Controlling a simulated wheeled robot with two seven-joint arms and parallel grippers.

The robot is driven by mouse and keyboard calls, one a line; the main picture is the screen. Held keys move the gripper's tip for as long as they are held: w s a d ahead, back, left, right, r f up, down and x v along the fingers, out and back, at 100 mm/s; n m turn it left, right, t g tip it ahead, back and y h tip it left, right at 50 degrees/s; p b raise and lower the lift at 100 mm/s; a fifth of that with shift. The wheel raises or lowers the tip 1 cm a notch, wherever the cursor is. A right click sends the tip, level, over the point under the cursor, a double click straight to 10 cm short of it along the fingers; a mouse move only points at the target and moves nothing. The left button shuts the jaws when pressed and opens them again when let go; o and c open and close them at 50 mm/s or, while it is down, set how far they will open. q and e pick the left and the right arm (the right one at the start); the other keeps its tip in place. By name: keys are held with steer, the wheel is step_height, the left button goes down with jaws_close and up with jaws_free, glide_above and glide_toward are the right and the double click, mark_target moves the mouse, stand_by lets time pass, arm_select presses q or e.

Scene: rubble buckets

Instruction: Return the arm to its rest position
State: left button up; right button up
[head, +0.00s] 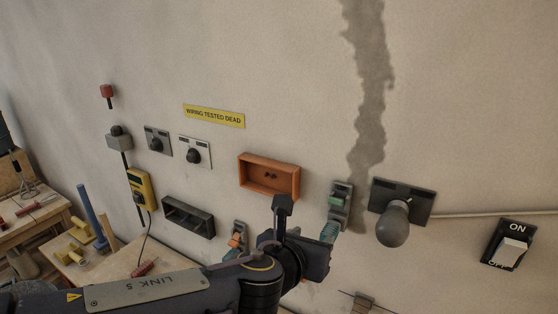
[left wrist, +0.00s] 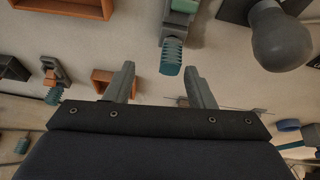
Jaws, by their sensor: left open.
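My left arm reaches in from the lower left in the head view, and its dark hand (head: 312,256) is in front of the wall. The fingertips are hard to make out there. In the left wrist view the left gripper (left wrist: 158,78) is open, with its two grey fingers apart. Nothing is held between them. A teal ribbed handle (left wrist: 171,57) below a grey-green wall clip (left wrist: 179,20) shows beyond the gap; the clip also shows in the head view (head: 340,198). My right gripper is not in view.
An orange box (head: 269,178), a dark tray (head: 188,216), a grey bulb-shaped knob (head: 392,226) and an ON/OFF switch (head: 509,243) are on the wall. A workbench (head: 118,264) with tools stands at the lower left.

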arm_select(q)
steer(key=s+a+f+n+g+y, duration=0.1)
steer(key=a+f+n+y, duration=0.15)
steer(key=a+n, duration=0.6)
steer(key=s+a+f+n+g+y+b, duration=0.1)
steer(key=s+a+f+n+y, duration=0.15)
steer(key=a+n, duration=0.6)
steer(key=s+a+f+n+g+y, duration=0.1)
steer(key=a+f+n, duration=0.2)
steer(key=a+n, duration=0.5)
steer(key=s+a+f+n+g+h, duration=0.1)
steer(key=s+a+f+n, duration=0.1)
steer(key=s+n, duration=0.5)
steer(key=s+a+f+n+g+h, duration=0.1)
steer(key=s+a+f+n, duration=0.2)
steer(key=s+n, duration=0.4)
steer(key=f+n+b, duration=0.1)
steer(key=n, duration=0.3)
steer(key=shift+s+f+g+h, duration=0.3)
steer(key=shift+s+f+g, duration=0.1)
